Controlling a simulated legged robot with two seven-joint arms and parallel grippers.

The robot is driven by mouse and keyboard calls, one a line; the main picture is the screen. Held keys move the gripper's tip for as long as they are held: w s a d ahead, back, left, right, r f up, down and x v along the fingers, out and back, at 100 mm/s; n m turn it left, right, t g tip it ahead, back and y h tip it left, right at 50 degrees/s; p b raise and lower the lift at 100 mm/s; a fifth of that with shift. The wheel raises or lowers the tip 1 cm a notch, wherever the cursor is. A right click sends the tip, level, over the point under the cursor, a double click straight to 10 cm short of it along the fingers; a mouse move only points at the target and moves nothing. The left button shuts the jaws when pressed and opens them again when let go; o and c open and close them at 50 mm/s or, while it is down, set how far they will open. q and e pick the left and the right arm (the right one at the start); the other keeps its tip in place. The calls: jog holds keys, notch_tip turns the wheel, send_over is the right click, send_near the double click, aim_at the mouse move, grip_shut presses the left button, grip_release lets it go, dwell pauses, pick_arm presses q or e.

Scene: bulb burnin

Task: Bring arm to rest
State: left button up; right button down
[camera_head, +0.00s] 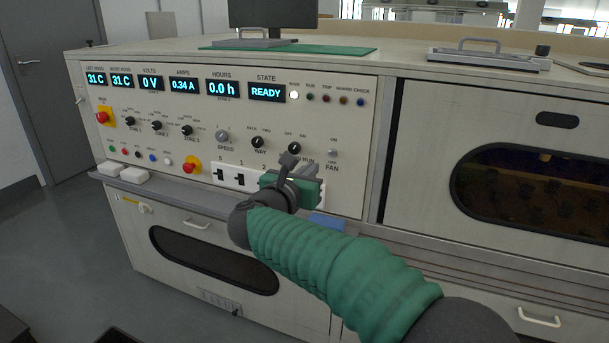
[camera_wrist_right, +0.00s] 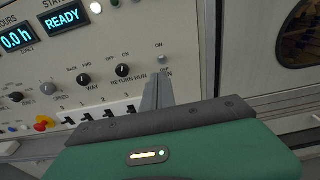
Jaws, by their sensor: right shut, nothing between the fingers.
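My right arm, in a green ribbed sleeve (camera_head: 335,262), reaches in from the lower right of the head view. Its gripper (camera_head: 312,172) is in front of the lower right part of the control panel (camera_head: 340,120), near the FAN switch. In the right wrist view the gripper fingers (camera_wrist_right: 158,92) are together with nothing between them, just below the ON/FAN switch (camera_wrist_right: 162,58). Whether they touch the panel I cannot tell. The gripper hides part of the row of numbered switches (camera_head: 232,177). My left gripper is not in view.
A ledge (camera_head: 190,196) with two white blocks runs below the panel. Red emergency buttons (camera_head: 192,165) and several knobs stand out from the panel. A cabinet door with a dark window (camera_head: 525,185) is at right. Open floor (camera_head: 60,235) lies at left.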

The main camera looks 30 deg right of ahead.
jog(key=a+f+n+t+y, duration=0.1)
jog(key=a+f+n+y, duration=0.6)
jog(key=n, duration=0.7)
jog(key=a+f+n+t+y, duration=0.1)
jog(key=a+f+n+y, duration=0.3)
jog(key=f+n, duration=0.75)
jog(key=s+f+n+g+y, duration=0.1)
jog(key=s+f+n+g, duration=0.4)
jog(key=s+f+n, duration=0.65)
jog(key=s+f+n+g+y, duration=0.1)
jog(key=s+f+n+g, duration=0.55)
jog(key=s, duration=0.75)
pick_arm(q)
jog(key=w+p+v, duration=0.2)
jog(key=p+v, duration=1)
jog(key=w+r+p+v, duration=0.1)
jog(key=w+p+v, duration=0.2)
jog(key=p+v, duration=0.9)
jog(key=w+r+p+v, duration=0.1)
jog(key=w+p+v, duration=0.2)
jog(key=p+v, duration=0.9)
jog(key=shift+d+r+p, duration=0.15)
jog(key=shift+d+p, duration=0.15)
jog(key=shift+p, duration=0.3)
pick_arm(e)
notch_tip(320, 180, up, 36)
jog(key=s+n+t, duration=0.1)
jog(key=n, duration=0.1)
jog(key=shift+s+f, duration=0.15)
jog(key=shift+s, duration=0.05)
